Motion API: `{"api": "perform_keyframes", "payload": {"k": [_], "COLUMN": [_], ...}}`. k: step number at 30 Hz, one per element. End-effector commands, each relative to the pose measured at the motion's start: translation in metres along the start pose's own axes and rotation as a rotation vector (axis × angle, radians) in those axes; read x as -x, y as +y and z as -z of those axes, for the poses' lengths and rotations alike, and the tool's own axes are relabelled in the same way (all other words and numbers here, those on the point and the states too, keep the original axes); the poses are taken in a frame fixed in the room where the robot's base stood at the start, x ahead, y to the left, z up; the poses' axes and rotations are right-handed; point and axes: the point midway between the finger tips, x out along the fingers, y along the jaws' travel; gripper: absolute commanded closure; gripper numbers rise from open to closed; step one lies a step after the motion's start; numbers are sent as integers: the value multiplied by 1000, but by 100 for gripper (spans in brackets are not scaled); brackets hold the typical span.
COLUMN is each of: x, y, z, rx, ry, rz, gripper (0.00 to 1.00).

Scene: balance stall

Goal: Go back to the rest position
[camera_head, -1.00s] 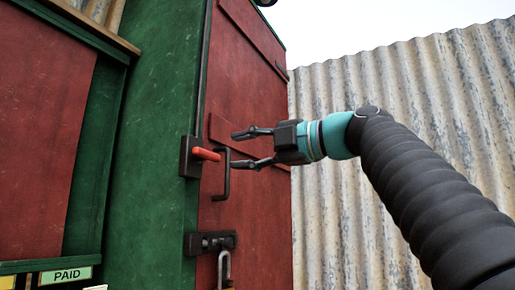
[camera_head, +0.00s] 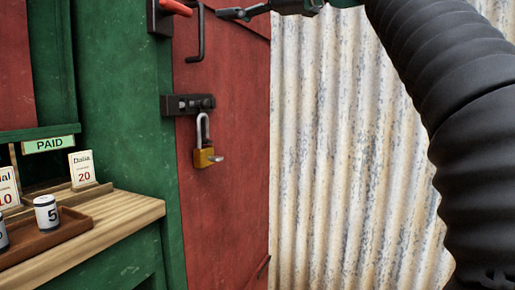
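My gripper (camera_head: 236,13) is at the top edge of the view, partly cut off. One dark finger shows, pointing left toward the black door handle (camera_head: 201,35); the other finger is out of the picture. I cannot tell whether it touches the handle, and nothing is seen held. My black ribbed arm (camera_head: 440,110) runs down the right side. The red door (camera_head: 228,150) is shut against its green frame (camera_head: 120,95). A brass padlock (camera_head: 205,157) hangs from the dark hasp (camera_head: 188,104), with a key-like piece at its body.
A red lever (camera_head: 176,8) sits on the frame at the top. At the lower left, a wooden counter (camera_head: 125,222) bears a brown tray (camera_head: 50,240) with small numbered weights (camera_head: 47,213), price cards (camera_head: 82,168) and a PAID sign (camera_head: 50,144). A corrugated wall (camera_head: 335,150) stands behind on the right.

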Motion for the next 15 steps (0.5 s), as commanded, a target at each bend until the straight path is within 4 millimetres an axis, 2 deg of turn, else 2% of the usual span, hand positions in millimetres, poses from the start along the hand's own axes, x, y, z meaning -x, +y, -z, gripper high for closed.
{"api": "perform_keyframes", "payload": {"k": [5, 7, 12, 15], "x": [0, -3, -9, -4], "y": [0, -14, -79, -125], "z": [-8, -26, -84, -108], "rx": [-243, -401, -834, -1075], "ry": [-33, -83, -256, -384], "rz": [-4, 11, 63, 82], "gripper": [56, 56, 56, 56]}}
